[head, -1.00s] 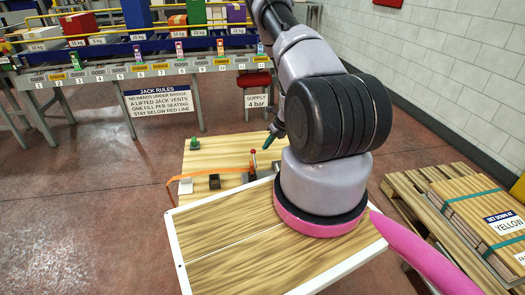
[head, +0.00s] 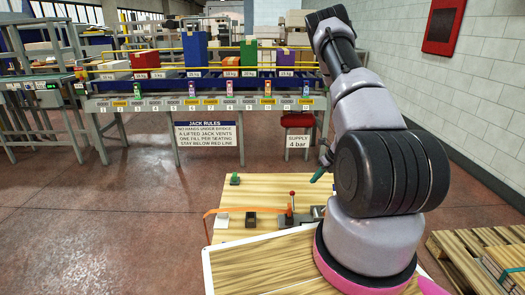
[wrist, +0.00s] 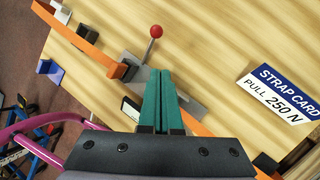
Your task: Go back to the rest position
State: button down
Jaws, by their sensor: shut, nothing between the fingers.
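My gripper shows in the wrist view as two teal fingers (wrist: 165,88) pressed together with nothing between them. It is above the wooden board. In the head view the teal fingertips (head: 318,175) show just left of my arm, over the same wooden board (head: 262,187). A grey metal tool with a red-knobbed lever (wrist: 156,32) lies beyond the fingers; the red knob also shows in the head view (head: 292,194). An orange strap (wrist: 85,47) runs across the board beside the tool. My wrist and fingers hide part of the tool and strap.
A strap card (wrist: 285,95) lies on the board. White (head: 222,220) and black (head: 252,219) blocks sit near the strap. A conveyor bench (head: 205,103) with colored boxes stands behind. A pallet (head: 475,255) is at the right. The floor at left is clear.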

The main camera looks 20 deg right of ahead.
jog(key=w+a+r+n+y, duration=0.1)
jog(key=a+r+n, duration=0.35)
jog(key=r, duration=0.65)
jog(key=w+a+r+n+y, duration=0.1)
jog(key=a+r+n, duration=0.4)
jog(key=r, duration=0.7)
jog(key=s+a+r+n, duration=0.3)
jog(key=a+r, duration=0.1)
jog(key=r, duration=0.3)
jog(key=s+a+r+n, duration=0.3)
jog(key=s+a+r, duration=0.1)
jog(key=r, duration=0.3)
jog(key=s+a+r+n+t+h, duration=0.1)
jog(key=s+a+r+n, duration=0.1)
jog(key=s+r+n, duration=0.4)
jog(key=s+a+r+n+t+h, duration=0.2)
jog(key=s+r+n, duration=0.5)
jog(key=s, duration=0.6)
jog(key=shift+s+a+r+n+h, duration=0.15)
jog(key=shift+s+n+h, duration=0.2)
jog(key=shift+n, duration=0.2)
